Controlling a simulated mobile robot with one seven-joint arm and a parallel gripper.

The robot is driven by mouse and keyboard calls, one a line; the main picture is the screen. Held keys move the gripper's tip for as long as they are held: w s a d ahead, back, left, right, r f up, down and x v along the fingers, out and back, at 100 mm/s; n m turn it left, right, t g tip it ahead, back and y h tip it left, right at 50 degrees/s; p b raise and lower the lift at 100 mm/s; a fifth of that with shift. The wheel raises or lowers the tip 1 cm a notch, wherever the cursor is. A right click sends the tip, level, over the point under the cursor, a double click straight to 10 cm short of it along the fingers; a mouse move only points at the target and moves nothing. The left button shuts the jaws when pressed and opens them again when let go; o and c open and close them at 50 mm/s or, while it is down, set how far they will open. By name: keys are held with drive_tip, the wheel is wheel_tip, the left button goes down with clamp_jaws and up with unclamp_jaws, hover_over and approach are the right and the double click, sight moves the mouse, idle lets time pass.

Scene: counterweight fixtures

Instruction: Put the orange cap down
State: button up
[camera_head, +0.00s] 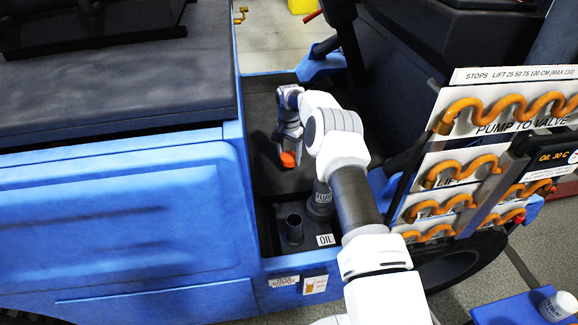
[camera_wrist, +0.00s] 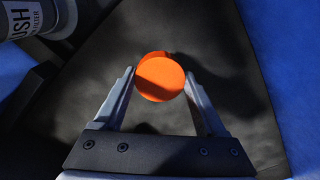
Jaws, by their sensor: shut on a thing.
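The orange cap (camera_wrist: 160,77) is round and sits between the two fingertips of my gripper (camera_wrist: 160,88) in the wrist view. My gripper is shut on it. In the head view the orange cap (camera_head: 288,159) shows at the lower end of my gripper (camera_head: 289,150), over the dark floor (camera_head: 262,125) of the recess in the blue machine. I cannot tell whether the cap touches that surface.
A dark open pipe (camera_head: 294,229) stands in a lower well beside an "OIL" label (camera_head: 325,240). A grey canister (camera_head: 320,203) stands near it and my arm partly covers it. A panel (camera_head: 470,150) with orange hoses rises at right. Blue walls (camera_head: 242,190) bound the recess.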

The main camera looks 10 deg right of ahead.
sight(289, 172)
drive_tip(key=shift+f+b, duration=0.7)
drive_tip(key=shift+f, duration=1.3)
drive_tip(key=shift+f, duration=0.1)
drive_tip(key=shift+f+b, duration=0.35)
drive_tip(key=shift+b, duration=0.2)
drive_tip(key=o, duration=1.5)
